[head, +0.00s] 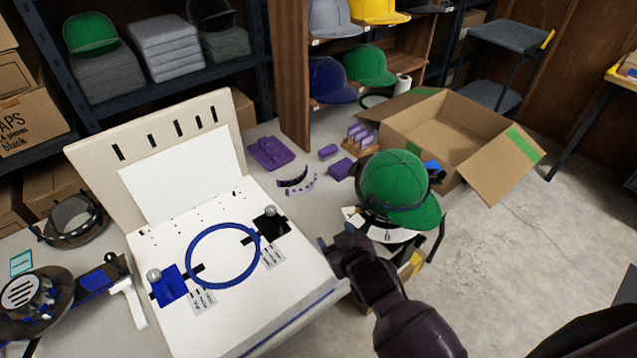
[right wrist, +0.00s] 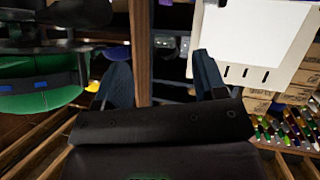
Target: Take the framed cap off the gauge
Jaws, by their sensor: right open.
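A green cap (head: 397,180) sits on the gauge (head: 390,232), a stand with a white plate, right of the white board. A dark band runs around the cap's lower part, and a small blue piece (head: 433,170) shows at its right side. My right gripper (head: 337,237) is open and empty, in front and left of the cap, apart from it. In the right wrist view the gripper's two fingers (right wrist: 162,82) are spread with nothing between them. The green cap (right wrist: 38,102) shows there at the left edge, outside the fingers. My left gripper is not in view.
A white board with a blue ring (head: 188,258) stands left of my right gripper. Purple pieces (head: 270,152) lie behind it. An open cardboard box (head: 440,130) is behind the cap. Shelves with caps stand at the back. The floor at right is clear.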

